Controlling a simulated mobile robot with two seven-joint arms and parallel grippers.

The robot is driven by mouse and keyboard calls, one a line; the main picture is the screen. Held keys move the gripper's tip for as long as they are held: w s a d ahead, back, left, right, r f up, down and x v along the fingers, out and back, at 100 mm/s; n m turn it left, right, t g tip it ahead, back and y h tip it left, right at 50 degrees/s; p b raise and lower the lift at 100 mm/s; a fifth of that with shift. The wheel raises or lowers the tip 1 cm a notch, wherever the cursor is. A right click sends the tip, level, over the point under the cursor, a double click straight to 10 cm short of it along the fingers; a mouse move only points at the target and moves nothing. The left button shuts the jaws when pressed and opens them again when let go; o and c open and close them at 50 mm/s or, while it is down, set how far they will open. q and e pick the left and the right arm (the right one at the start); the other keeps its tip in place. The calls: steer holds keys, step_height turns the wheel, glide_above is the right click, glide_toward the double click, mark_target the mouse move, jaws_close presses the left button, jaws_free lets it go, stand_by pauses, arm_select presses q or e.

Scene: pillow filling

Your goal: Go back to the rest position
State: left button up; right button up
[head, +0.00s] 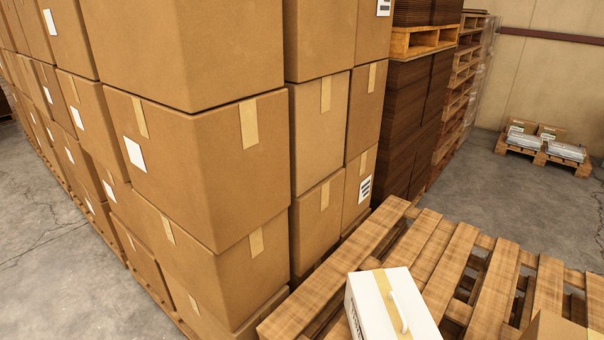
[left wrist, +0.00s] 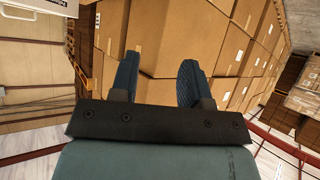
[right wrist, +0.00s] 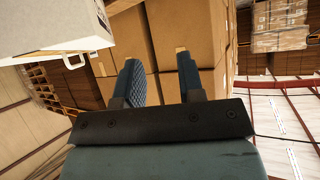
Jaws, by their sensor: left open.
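My left gripper (left wrist: 157,85) shows in the left wrist view with its two blue fingers apart and nothing between them. My right gripper (right wrist: 160,85) shows in the right wrist view, also with its blue fingers apart and empty. Stacked cardboard boxes fill the background behind both. Neither gripper shows in the head view. A white box (head: 372,300) with a tan tape strip and a white handle stands on a wooden pallet (head: 460,255) at the lower right of the head view. A white box with a handle (right wrist: 50,25) also shows at the upper left of the right wrist view.
Tall stacks of cardboard boxes (head: 190,165) fill the left and middle of the head view. Darker brown stacks (head: 405,125) stand behind them. A low pallet with packages (head: 545,146) lies at the far right. Bare concrete floor (head: 480,180) shows between.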

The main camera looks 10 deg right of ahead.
step_height(320, 180, up, 12)
steer(key=d+p, duration=0.1)
steer(key=p, duration=1.2)
steer(key=shift+s, duration=0.4)
steer(key=shift+d, duration=0.1)
